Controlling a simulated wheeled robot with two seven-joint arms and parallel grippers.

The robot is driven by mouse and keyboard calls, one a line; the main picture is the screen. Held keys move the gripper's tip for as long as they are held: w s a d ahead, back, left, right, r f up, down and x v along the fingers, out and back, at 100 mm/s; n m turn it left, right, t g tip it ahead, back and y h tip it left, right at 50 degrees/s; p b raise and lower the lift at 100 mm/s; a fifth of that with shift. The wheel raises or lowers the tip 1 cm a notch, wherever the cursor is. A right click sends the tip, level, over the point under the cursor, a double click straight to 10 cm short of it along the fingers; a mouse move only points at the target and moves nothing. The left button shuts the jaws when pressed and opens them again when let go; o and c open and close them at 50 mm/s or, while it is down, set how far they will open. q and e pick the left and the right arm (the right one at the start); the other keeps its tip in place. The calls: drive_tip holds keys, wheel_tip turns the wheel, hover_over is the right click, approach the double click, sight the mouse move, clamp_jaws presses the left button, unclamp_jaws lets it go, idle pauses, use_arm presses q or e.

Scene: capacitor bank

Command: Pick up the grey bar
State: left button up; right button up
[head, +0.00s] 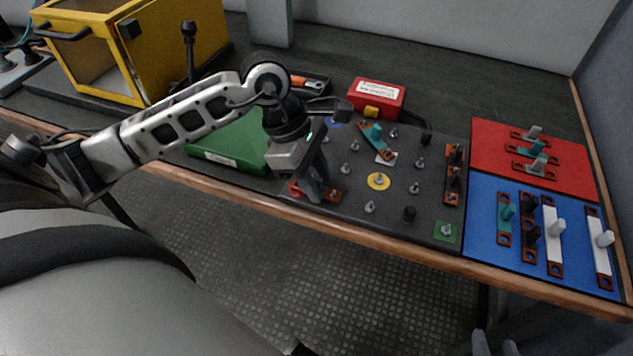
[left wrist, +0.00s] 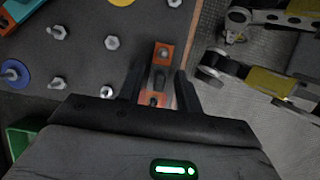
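A small bar with orange ends and a dark grey middle (left wrist: 159,80) lies on the dark board near its front edge. An orange end of it shows in the head view (head: 333,195) below my left gripper (head: 316,194). In the left wrist view the two fingers of my left gripper (left wrist: 160,88) stand on either side of the bar's middle, with gaps, so it is open around it. Part of the bar is hidden by the fingers in the head view. Grey tips at the bottom of the head view (head: 494,345) seem to be my right gripper, mostly cut off.
The dark board (head: 340,220) carries several upright metal studs, a yellow disc (head: 379,181) and a teal bar (head: 376,136). A red mat (head: 490,160) and a blue mat (head: 480,215) to the right hold more bars. A green tray (head: 225,150) lies left.

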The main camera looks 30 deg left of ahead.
sight(317, 177)
use_arm(q)
clamp_jaws()
